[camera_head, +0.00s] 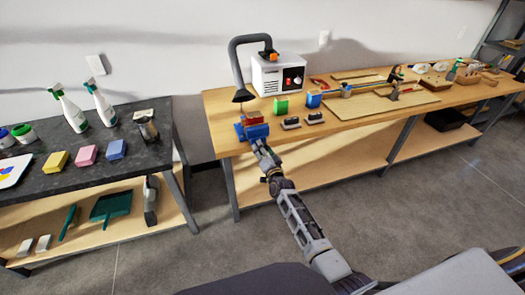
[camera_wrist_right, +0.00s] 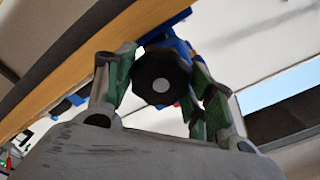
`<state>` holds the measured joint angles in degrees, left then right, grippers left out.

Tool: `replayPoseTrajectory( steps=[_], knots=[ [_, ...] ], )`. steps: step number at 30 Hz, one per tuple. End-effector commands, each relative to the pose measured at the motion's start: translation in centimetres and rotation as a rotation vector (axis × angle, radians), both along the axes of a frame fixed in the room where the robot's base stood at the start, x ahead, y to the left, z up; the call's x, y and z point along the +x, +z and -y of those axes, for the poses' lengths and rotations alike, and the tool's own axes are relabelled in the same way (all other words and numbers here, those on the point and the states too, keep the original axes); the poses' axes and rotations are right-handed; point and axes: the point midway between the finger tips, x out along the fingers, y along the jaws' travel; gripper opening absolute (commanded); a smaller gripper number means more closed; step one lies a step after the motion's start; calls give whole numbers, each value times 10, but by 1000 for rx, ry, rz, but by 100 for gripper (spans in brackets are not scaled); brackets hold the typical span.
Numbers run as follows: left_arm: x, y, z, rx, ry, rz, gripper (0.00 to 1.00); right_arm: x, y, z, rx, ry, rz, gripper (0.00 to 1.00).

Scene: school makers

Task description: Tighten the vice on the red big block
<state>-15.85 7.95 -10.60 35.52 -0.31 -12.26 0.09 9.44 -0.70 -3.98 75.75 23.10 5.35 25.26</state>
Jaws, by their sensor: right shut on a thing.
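The blue vice (camera_head: 240,132) is at the left front corner of the wooden workbench, and its blue body also shows in the right wrist view (camera_wrist_right: 184,50). The red big block (camera_head: 258,131) appears at the vice jaws in the head view; it is too small to tell how tightly it sits. My right gripper (camera_head: 261,148) reaches the front of the vice from below. In the right wrist view its green-padded fingers (camera_wrist_right: 165,85) are shut around the vice's round black knob (camera_wrist_right: 158,72), with one side of it on each finger. My left gripper is not in view.
A white box (camera_head: 278,75) with a black bent hose is behind. A dark table (camera_head: 100,165) with spray bottles and sponges stands at left, across a narrow gap.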

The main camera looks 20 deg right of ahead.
Motion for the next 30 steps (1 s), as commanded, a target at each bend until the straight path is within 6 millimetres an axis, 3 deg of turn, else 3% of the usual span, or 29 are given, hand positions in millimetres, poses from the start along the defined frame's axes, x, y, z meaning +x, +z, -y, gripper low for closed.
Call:
replayPoseTrajectory(
  steps=[1, 17, 18, 22, 30],
  knots=[
    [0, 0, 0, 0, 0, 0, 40, -4, -9, -1, 15, 3, -15, 30],
    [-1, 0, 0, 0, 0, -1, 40, -4, -9, -1, 46, 2, -16, 30],
    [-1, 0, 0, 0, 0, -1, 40, -4, -9, -1, 46, 2, -16, 58],
    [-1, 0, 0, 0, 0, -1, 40, -4, -9, -1, 46, 1, -15, 75],
    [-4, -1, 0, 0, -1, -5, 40, -2, -4, 0, 45, 1, -8, 76]
  ],
)
